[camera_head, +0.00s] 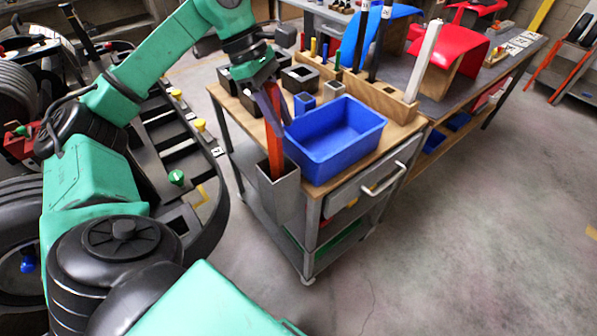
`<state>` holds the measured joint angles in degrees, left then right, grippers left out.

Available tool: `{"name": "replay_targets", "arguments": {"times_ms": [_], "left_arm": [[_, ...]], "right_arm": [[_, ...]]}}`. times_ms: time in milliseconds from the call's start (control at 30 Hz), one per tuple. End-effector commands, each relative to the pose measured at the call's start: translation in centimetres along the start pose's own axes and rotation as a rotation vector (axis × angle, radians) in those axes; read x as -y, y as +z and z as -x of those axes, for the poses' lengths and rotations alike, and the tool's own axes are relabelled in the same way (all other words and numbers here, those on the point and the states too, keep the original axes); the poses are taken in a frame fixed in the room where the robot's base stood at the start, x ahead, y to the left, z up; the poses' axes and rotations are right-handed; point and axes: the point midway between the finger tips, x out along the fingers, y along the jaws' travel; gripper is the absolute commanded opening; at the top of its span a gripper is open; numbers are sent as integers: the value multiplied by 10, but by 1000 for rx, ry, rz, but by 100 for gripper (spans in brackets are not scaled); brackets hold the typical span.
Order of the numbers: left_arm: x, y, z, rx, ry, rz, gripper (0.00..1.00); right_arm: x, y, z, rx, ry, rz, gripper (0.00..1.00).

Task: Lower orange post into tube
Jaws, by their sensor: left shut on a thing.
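The orange post (274,150) stands nearly upright, with its lower end inside the mouth of the grey square tube (278,198). The tube is fixed at the near left side of the workbench cart. My left gripper (270,100) is shut on the upper part of the post, above the tube. The post's bottom end is hidden by the tube's front wall, so its depth cannot be told. My right gripper is not in view.
A blue bin (335,135) stands on the cart just right of the post. Black square holders (300,77) and a wooden rack (375,92) with upright posts stand behind. The kart frame lies at left. The floor at right is clear.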

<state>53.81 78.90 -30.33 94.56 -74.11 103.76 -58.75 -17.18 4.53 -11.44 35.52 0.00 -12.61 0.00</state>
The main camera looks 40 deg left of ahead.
Motion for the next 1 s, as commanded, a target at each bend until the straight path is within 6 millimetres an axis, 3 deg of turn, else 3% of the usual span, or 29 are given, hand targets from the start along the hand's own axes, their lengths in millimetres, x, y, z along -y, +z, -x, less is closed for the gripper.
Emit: {"name": "replay_targets", "arguments": {"times_ms": [800,1000], "left_arm": [[0,-20,-50,1,1,-1,0],[0,-22,-54,1,2,-1,0]], "right_arm": [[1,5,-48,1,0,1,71],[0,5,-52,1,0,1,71]]}}
